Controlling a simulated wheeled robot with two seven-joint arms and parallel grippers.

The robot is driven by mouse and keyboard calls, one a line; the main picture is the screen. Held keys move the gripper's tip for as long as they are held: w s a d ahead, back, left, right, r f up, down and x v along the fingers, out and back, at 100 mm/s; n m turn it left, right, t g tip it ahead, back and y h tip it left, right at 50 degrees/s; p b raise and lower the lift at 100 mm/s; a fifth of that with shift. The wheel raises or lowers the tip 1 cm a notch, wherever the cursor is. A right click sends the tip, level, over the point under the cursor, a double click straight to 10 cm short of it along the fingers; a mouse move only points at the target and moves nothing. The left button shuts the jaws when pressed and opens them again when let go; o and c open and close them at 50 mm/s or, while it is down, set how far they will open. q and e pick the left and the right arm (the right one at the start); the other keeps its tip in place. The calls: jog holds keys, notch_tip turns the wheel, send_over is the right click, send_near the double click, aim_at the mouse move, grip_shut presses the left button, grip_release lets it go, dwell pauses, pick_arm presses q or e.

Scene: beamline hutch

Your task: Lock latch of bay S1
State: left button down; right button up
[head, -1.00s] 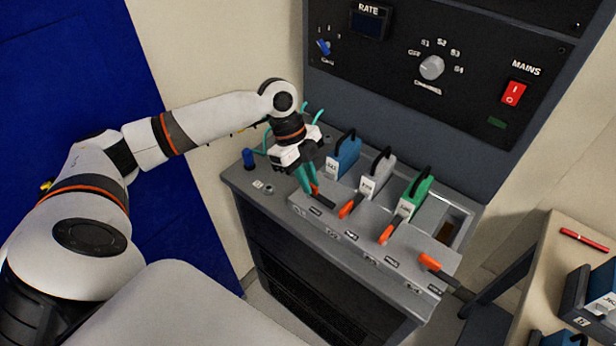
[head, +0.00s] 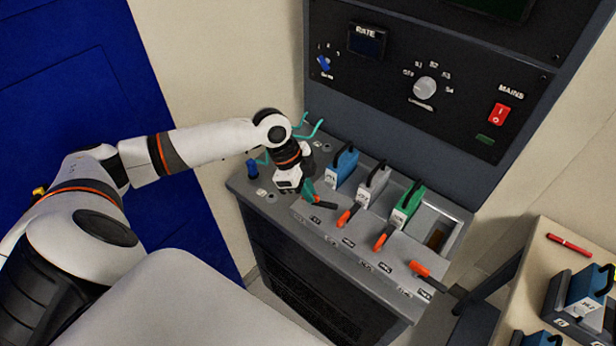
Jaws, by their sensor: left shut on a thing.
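The tray-like front of the cabinet holds a row of bays, each with a lever latch before it. The leftmost bay, which I take as S1, holds a blue module (head: 343,166) with a black handle. Its latch (head: 325,205) shows as a dark bar pointing right from my left gripper (head: 309,194). The gripper's teal fingers are shut on the latch's grip end, hiding most of it. The bay labels are too small to read. My right gripper is not in view.
A grey module (head: 372,186) and a green module (head: 407,204) fill the middle bays; the rightmost bay (head: 437,238) is empty. Other orange latches (head: 345,217) stand close by. A blue knob post (head: 252,168) is at left. A side table (head: 540,260) holds more modules and a red pen (head: 569,244).

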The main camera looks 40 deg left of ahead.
pick_arm(q)
jog(key=n+p, duration=0.2)
jog(key=p, duration=0.1)
jog(key=n+t+y+p, duration=0.1)
jog(key=n+p, duration=0.2)
jog(key=n+t+y+p, duration=0.1)
jog(key=n+p, duration=0.2)
jog(key=p, duration=0.1)
jog(key=shift+s+d+r, duration=0.2)
jog(key=shift+d+r, duration=0.05)
jog(key=shift+r, duration=0.05)
jog(key=n+p, duration=0.1)
jog(key=n, duration=0.1)
jog(key=shift+f+n+t+y, duration=0.15)
jog(key=shift+n+t+y, duration=0.15)
jog(key=shift+t+y, duration=0.1)
jog(key=shift+n+y, duration=0.4)
jog(key=shift+n, duration=0.6)
jog(key=c, duration=1.5)
grip_release()
jog(key=shift+f, duration=0.1)
jog(key=b+v, duration=0.2)
jog(key=v, duration=1)
jog(key=shift+d, duration=0.1)
